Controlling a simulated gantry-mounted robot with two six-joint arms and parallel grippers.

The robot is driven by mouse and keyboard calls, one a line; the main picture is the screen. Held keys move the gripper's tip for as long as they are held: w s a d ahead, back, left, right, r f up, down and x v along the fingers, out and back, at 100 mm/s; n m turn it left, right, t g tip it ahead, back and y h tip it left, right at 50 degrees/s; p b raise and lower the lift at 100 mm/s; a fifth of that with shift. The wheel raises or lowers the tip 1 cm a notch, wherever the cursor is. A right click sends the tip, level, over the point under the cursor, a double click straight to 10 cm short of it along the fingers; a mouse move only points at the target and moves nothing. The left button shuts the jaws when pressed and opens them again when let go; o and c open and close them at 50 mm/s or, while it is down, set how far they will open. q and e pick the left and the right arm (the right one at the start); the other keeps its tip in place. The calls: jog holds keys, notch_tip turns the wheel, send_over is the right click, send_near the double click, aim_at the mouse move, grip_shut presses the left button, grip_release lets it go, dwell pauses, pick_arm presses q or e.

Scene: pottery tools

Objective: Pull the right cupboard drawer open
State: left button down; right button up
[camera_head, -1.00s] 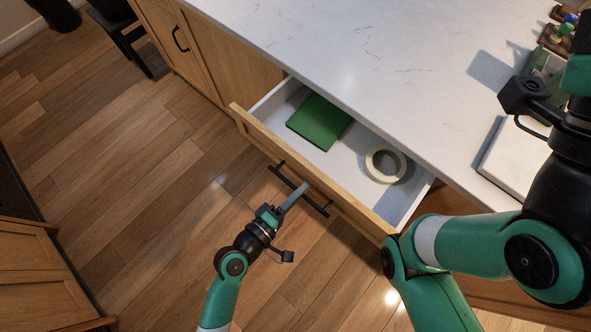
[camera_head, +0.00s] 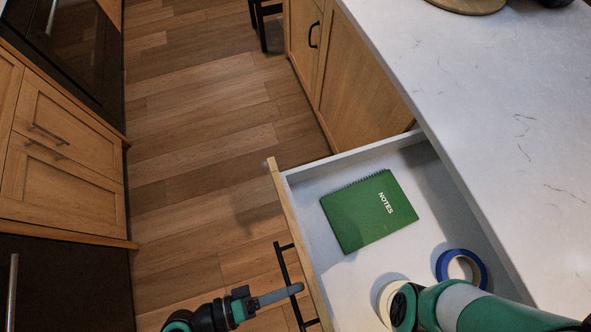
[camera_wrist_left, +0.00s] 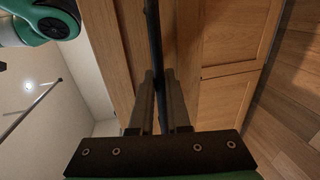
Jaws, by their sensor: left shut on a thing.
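The wooden drawer (camera_head: 291,222) stands well open from under the white counter, showing its white interior. Its black bar handle (camera_head: 284,262) is on the front face. My left gripper (camera_head: 294,290) comes from the bottom left and is shut on this handle. In the left wrist view the dark handle (camera_wrist_left: 153,45) runs up from between the two fingers of my left gripper (camera_wrist_left: 160,78). My right arm crosses the bottom right corner over the drawer; its gripper is out of view.
A green notebook (camera_head: 368,210), a blue tape roll (camera_head: 481,268) and a partly hidden pale tape roll (camera_head: 383,299) lie in the drawer. The counter (camera_head: 500,110) is on the right. Wooden floor (camera_head: 200,150) is free on the left, before opposite cabinets (camera_head: 65,160).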

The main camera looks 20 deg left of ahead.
pick_arm(q)
jog(key=shift+a, duration=0.1)
jog(key=c, duration=0.9)
grip_release()
